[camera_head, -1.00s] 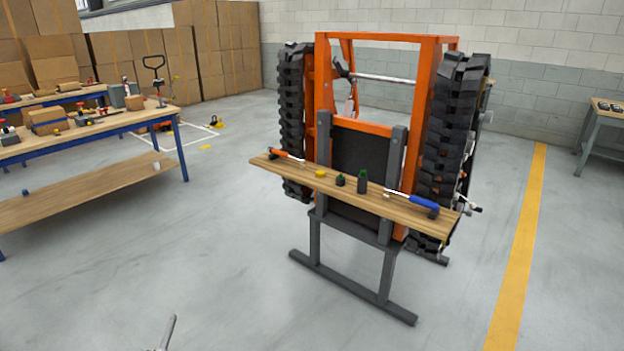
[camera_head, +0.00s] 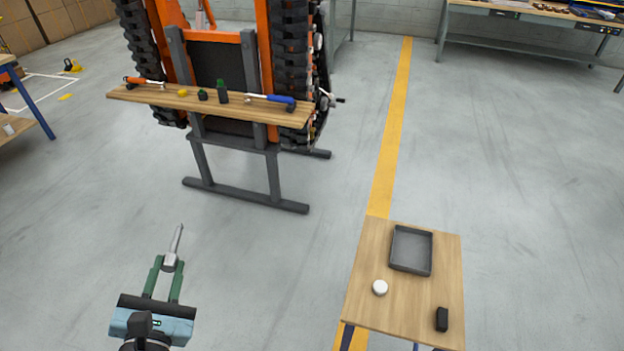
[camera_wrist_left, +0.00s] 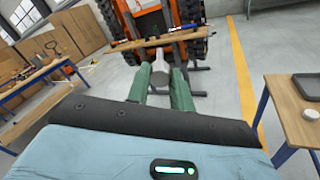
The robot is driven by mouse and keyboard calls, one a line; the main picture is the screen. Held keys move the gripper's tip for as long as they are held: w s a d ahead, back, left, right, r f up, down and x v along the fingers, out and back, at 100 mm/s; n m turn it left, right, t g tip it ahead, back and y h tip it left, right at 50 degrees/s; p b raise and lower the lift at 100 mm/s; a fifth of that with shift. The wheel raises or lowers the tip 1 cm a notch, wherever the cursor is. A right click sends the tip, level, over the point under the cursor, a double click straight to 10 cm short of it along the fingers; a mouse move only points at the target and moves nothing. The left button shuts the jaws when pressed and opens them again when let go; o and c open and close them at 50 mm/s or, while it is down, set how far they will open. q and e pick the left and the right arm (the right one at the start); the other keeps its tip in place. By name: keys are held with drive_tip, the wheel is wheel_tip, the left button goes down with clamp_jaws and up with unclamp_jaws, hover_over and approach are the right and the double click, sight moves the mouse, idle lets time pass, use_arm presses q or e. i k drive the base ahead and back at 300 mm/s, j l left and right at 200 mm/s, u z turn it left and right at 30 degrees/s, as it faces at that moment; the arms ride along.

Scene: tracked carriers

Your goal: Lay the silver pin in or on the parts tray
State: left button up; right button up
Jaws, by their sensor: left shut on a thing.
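My left gripper (camera_head: 166,272) is shut on the silver pin (camera_head: 176,240), which points up and away from the fingertips over open floor. In the left wrist view the green fingers (camera_wrist_left: 163,80) close around the pin (camera_wrist_left: 160,62). The parts tray (camera_head: 411,250), a grey, shallow, empty-looking tray, sits on a small wooden table (camera_head: 400,305) to the right of my left gripper. The tray also shows at the right edge of the left wrist view (camera_wrist_left: 308,86). The pin is well apart from the tray. My right gripper is not in view.
A white round thing (camera_head: 380,287) and a black block (camera_head: 441,319) stand on the small table near the tray. Ahead is an orange frame with black tracks and a wooden shelf (camera_head: 150,95) holding tools. A workbench (camera_head: 530,12) stands far right. Floor between is clear.

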sight(400, 259)
drive_tip(key=k+l+z, duration=0.2)
drive_tip(key=l, duration=0.15)
drive_tip(key=l+z, duration=0.2)
drive_tip(key=l, duration=0.15)
drive_tip(key=l+z, duration=0.15)
drive_tip(key=l, duration=0.35)
drive_tip(key=i+l+z, duration=0.1)
drive_tip(key=l, duration=0.35)
